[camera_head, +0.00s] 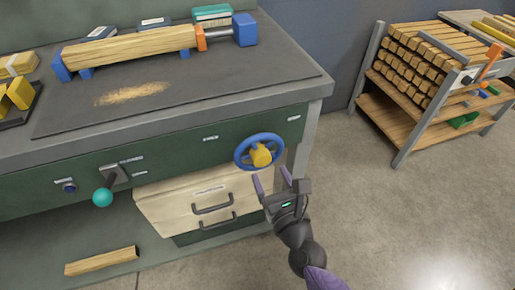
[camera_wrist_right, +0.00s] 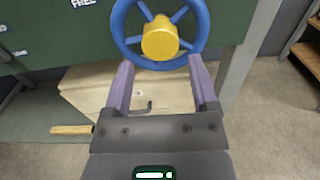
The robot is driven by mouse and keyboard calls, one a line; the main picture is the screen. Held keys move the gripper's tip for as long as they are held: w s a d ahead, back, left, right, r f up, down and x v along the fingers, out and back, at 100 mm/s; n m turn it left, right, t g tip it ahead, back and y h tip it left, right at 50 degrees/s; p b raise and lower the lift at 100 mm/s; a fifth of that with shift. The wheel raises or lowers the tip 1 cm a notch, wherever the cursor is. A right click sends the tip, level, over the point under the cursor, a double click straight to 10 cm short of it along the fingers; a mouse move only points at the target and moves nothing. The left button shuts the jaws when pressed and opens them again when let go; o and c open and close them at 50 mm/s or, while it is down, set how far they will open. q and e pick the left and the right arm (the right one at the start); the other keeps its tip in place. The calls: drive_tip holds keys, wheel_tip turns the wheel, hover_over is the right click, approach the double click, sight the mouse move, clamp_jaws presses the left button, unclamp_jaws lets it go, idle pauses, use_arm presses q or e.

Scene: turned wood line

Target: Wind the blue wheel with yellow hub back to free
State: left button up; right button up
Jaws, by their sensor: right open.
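The blue wheel (camera_head: 237,152) with a yellow hub (camera_head: 261,155) is on the green front of the bench, near its right end. In the right wrist view the blue wheel (camera_wrist_right: 119,31) and its yellow hub (camera_wrist_right: 160,40) are just ahead of the fingers. My right gripper (camera_head: 271,182) is open and empty, with its purple fingers just below the wheel. I cannot tell whether a fingertip touches the rim. A label reading FREE (camera_wrist_right: 83,2) shows left of the wheel in the wrist view. My left gripper is not in view.
A teal-knobbed lever (camera_head: 102,197) sticks out at the left of the bench front. A pale drawer unit (camera_head: 165,210) with dark handles is below the wheel. A wooden spindle (camera_head: 130,47) lies across blue supports on the bench. A rack of wood blanks (camera_head: 380,112) stands right; floor between is clear.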

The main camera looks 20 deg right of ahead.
sight(263, 161)
drive_tip(key=w, duration=0.6)
drive_tip(key=shift+a+b, duration=0.1)
drive_tip(key=shift+b, duration=0.3)
drive_tip(key=shift+w, duration=0.3)
drive_tip(key=shift+c, duration=0.7)
drive_tip(key=c, duration=0.9)
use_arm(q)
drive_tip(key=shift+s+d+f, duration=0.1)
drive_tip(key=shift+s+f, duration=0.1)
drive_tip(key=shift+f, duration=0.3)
use_arm(e)
drive_tip(key=shift+o, duration=0.2)
drive_tip(key=shift+n, duration=0.3)
